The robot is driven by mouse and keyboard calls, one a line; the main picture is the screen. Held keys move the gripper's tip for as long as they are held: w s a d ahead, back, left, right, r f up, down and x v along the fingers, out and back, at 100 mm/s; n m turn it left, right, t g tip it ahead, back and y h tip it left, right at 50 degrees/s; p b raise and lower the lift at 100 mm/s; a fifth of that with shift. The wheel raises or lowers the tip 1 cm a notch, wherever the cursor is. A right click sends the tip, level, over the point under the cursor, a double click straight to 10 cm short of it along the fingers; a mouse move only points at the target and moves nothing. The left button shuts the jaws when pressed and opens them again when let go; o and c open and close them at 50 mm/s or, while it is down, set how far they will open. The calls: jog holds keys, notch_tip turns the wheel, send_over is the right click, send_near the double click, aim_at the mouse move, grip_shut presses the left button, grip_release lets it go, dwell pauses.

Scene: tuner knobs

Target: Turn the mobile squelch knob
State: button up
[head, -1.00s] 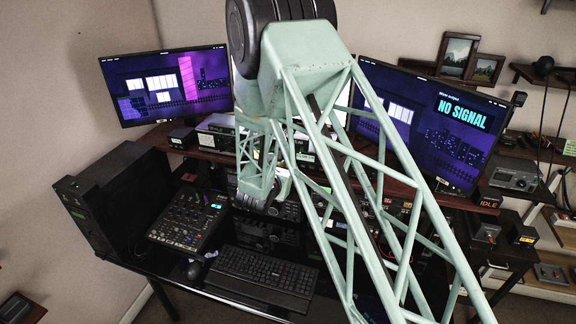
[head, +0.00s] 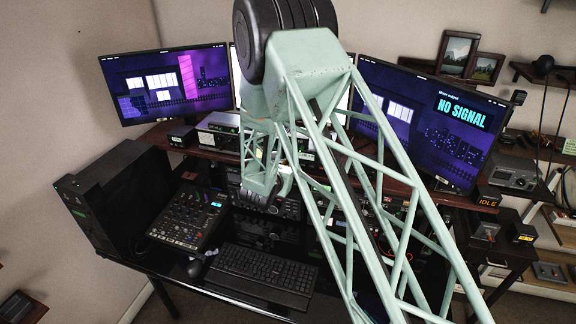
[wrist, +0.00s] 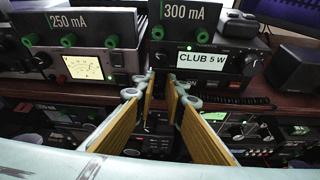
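My gripper (wrist: 163,80) is open in the wrist view, its two yellow-brown padded fingers pointing forward with a gap between the tips. Nothing is visibly held. In the head view my gripper (head: 257,203) hangs in front of the desk's radio gear, below the shelf. I cannot tell which control is the mobile squelch knob, as the small labels are unreadable. A radio with a "CLUB 5 W" label (wrist: 203,59) sits on the shelf ahead and right of the fingertips. Radio units with several knobs (wrist: 240,130) are below it, partly hidden by the right finger.
A power unit with a lit meter (wrist: 82,68) stands left of the fingertips. The shelf edge (wrist: 285,99) runs across ahead. A mixer (head: 188,218), keyboard (head: 262,272) and mouse (head: 195,268) lie on the desk. Monitors (head: 165,84) stand behind.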

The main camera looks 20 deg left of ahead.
jog(key=shift+f+m+b, duration=0.15)
jog(key=shift+m+b, duration=0.15)
jog(key=shift+b, duration=1.15)
jog(key=shift+d+m+y+b, duration=0.2)
jog(key=shift+m+y+b, duration=1)
jog(key=shift+b, duration=5.05)
jog(key=o, duration=0.6)
jog(key=shift+c, duration=0.2)
jog(key=shift+r+n+h+p, duration=0.2)
jog(key=shift+n+h+p, duration=0.25)
jog(key=shift+p, duration=2.1)
jog(key=shift+a+n+h+p, duration=0.25)
jog(key=shift+n+h+p, duration=0.65)
jog(key=shift+p, duration=4.35)
